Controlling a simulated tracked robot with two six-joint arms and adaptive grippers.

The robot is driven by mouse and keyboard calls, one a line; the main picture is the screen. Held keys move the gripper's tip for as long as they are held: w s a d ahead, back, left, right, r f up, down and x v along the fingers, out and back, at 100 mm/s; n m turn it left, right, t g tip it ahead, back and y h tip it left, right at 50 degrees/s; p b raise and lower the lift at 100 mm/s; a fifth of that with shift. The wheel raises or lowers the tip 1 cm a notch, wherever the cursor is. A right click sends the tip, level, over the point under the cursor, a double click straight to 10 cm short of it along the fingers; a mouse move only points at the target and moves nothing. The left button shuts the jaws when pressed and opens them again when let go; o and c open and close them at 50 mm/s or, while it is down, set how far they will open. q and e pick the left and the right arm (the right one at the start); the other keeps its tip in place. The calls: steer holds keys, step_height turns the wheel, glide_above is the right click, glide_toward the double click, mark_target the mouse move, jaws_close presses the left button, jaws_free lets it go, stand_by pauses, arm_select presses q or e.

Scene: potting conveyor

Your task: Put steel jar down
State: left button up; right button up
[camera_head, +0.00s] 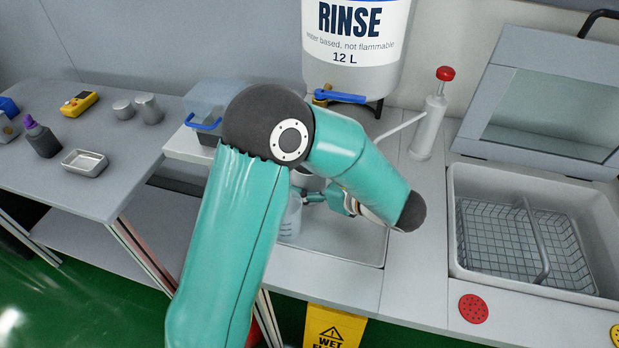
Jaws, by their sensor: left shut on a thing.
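My left arm comes in from the lower left and bends across the middle, hiding much of the spot where its gripper is. The left gripper (312,197) is shut, low over the shallow sink below the rinse tank. A grey round vessel, which looks like the steel jar (312,182), shows just at the fingers, mostly hidden by my arm. A clear beaker with blue marks (290,222) stands directly beside and below the fingertips. Whether the jar touches a surface cannot be seen. My right gripper is not in view.
The rinse tank (352,30) with its blue tap stands behind. A red-topped pump bottle (430,125) and a wire-basket washer (458,250) are right. The left table (60,187) holds grey cylinders (148,109), a metal dish (84,163), a purple-capped bottle (42,138) and a yellow device (79,103).

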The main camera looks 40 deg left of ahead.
arm_select(q)
steer(key=shift+f+b, duration=0.2)
steer(key=shift+b, duration=0.1)
steer(key=o, duration=1.2)
steer(key=shift+r, duration=0.1)
steer(key=shift+r, duration=0.1)
steer(key=v, duration=1.2)
steer(key=shift+b, duration=0.35)
